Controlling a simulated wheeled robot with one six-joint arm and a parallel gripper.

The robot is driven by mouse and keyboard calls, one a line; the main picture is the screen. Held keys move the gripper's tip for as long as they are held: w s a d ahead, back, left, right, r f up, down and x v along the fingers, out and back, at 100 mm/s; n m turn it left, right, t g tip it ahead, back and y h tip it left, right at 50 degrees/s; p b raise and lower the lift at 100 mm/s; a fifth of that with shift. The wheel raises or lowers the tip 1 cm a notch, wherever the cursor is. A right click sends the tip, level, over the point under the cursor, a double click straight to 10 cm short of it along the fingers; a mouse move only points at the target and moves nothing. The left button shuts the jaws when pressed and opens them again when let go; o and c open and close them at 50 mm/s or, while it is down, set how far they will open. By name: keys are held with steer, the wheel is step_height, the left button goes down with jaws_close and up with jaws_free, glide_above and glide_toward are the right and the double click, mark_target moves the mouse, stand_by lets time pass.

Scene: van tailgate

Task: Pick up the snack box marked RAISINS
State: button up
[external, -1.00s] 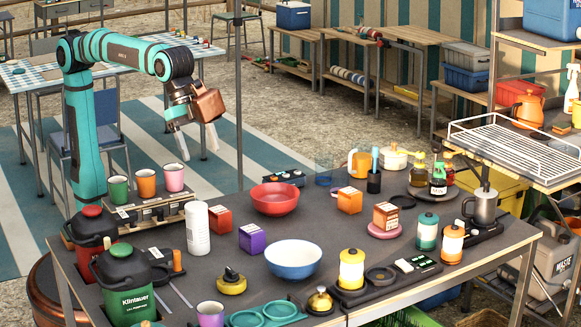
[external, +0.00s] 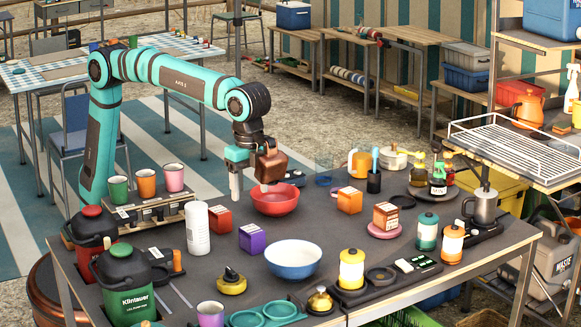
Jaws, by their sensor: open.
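Several small snack boxes stand on the dark table: a red box (external: 220,219), a purple box (external: 252,238), an orange box (external: 350,200) and an orange-brown box (external: 385,216) on a pink plate. Their lettering is too small to read, so I cannot tell which is marked RAISINS.
The red bowl (external: 276,199) is close to my gripper. A white cylinder (external: 196,229) stands left of the red box. A blue-and-white bowl (external: 293,260) sits right of the purple box. Cups (external: 146,183) stand on a rack at the left.

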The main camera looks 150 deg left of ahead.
mark_target(252, 229)
step_height(252, 229, down, 14)
steer(key=shift+a, duration=0.1)
steer(key=c, duration=1.1)
